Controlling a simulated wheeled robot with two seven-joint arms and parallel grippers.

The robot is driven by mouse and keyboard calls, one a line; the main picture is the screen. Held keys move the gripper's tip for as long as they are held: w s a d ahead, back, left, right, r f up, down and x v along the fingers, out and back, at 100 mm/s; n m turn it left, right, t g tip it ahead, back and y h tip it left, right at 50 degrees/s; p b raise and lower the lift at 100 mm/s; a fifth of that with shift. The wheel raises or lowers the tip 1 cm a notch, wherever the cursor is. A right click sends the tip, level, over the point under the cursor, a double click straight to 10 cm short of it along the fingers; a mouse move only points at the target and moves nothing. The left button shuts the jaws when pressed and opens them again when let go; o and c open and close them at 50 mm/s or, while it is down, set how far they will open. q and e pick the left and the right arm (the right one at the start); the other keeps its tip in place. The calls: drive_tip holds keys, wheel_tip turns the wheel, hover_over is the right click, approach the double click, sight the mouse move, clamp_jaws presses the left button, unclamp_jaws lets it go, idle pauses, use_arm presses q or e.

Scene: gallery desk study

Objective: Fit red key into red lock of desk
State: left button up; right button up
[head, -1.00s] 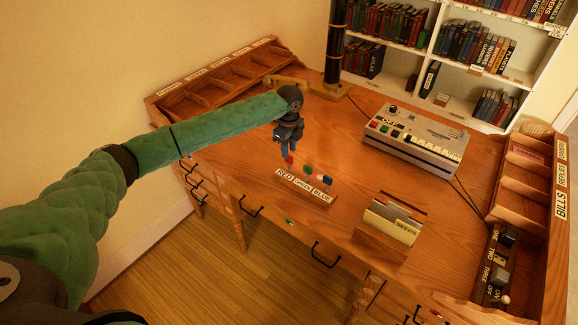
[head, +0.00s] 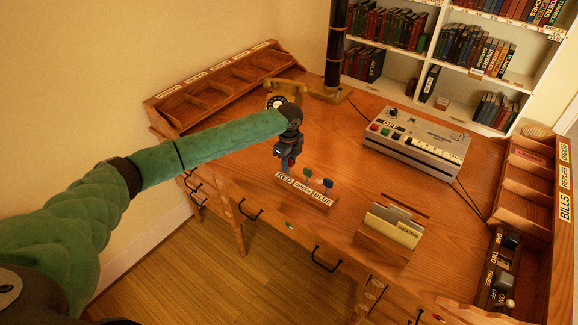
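The key stand (head: 322,200) on the desk top bears the labels RED, GREEN and BLUE. A green key (head: 308,173) and a blue key (head: 327,183) stand upright behind their labels. My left gripper (head: 287,168) points down at the RED end of the stand, its fingers at the red key's place. Only a small bit of red (head: 292,160) shows between or beside the fingers; the rest of the red key is hidden. I cannot tell whether the fingers grip it. A small green lock (head: 289,225) shows on the desk's front edge. I cannot make out the red lock. My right gripper is out of view.
A card box marked SEEDS (head: 392,228) stands right of the key stand. A grey console (head: 413,143), a telephone (head: 277,101) and a dark post (head: 335,50) stand farther back. Pigeonhole racks line both sides. The desk's middle is clear.

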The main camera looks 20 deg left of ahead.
use_arm(q)
clamp_jaws()
drive_tip(key=shift+r, duration=0.15)
drive_tip(key=shift+r+p, duration=1.85)
drive_tip(key=shift+r, duration=0.05)
drive_tip(key=shift+r+p, duration=0.4)
drive_tip(key=shift+r, duration=0.05)
wheel_tip(320, 180, up, 7)
drive_tip(key=p, duration=0.5)
drive_tip(key=shift+p, duration=0.3)
